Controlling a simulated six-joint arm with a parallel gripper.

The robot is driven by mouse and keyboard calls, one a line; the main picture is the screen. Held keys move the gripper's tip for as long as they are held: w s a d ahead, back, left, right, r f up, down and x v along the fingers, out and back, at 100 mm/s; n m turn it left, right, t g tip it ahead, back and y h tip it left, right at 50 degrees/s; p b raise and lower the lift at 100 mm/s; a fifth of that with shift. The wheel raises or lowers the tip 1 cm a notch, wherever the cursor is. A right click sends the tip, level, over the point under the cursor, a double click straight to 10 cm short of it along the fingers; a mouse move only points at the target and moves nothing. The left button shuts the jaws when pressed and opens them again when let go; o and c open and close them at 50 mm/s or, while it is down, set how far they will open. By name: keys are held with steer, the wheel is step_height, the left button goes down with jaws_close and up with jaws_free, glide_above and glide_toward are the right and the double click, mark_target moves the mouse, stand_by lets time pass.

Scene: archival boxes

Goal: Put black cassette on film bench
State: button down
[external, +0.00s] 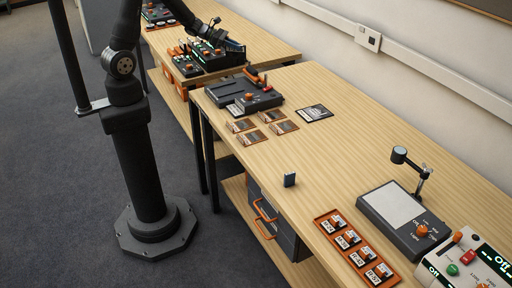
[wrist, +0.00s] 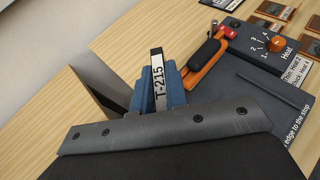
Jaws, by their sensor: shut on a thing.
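My gripper (external: 236,46) is at the top of the external view, near the gap between the two wooden benches. Most of the cassette is hidden between the jaws. The near wooden bench (external: 340,150) carries a dark heat device (external: 250,97) at its far end; the wrist view shows its dial and orange handle (wrist: 205,65) to the right of the jaws.
Brown cards (external: 255,137) and a black-and-white card (external: 314,113) lie by the device. A small dark block (external: 290,180) stands mid-bench. An orange rack (external: 355,248), a lamp unit (external: 405,215) and a control box (external: 470,262) fill the near end. Bare wood lies between.

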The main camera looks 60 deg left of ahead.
steer(key=s+a+f+m+g+h, duration=0.2)
steer(key=s+a+f+m+g, duration=0.1)
steer(key=s+m+g, duration=0.65)
steer(key=s+a+f+m+g+h, duration=0.1)
steer(key=s+a+f+m+g, duration=0.2)
steer(key=s+m+g, duration=0.7)
steer(key=s+a+f+m+g+y, duration=0.25)
steer(key=s+a+y, duration=0.25)
steer(key=s+a, duration=0.3)
steer(key=w+a+r+m+t+y, duration=0.1)
steer(key=w+a+m+t+y, duration=0.1)
steer(key=a+m+y, duration=0.9)
steer(key=w+a+r+m+t+y, duration=0.2)
steer(key=a+m+y, duration=0.45)
steer(key=a, duration=0.75)
steer(key=w+a+r+m+t+y, duration=0.1)
steer(key=w+a+m+t+y, duration=0.2)
steer(key=w+a+m+t, duration=0.4)
steer(key=shift+n+t, duration=0.25)
steer(key=shift+t, duration=0.15)
steer(key=shift+w+d+f, duration=0.1)
steer(key=shift+d+f, duration=0.15)
steer(key=shift+f, duration=0.75)
steer(key=shift+d+f, duration=0.2)
steer(key=shift+f, duration=0.85)
steer(key=shift+w+d+f, duration=0.1)
steer(key=shift+d+f, duration=0.15)
steer(key=shift+f, duration=0.75)
steer(key=shift+f, duration=0.25)
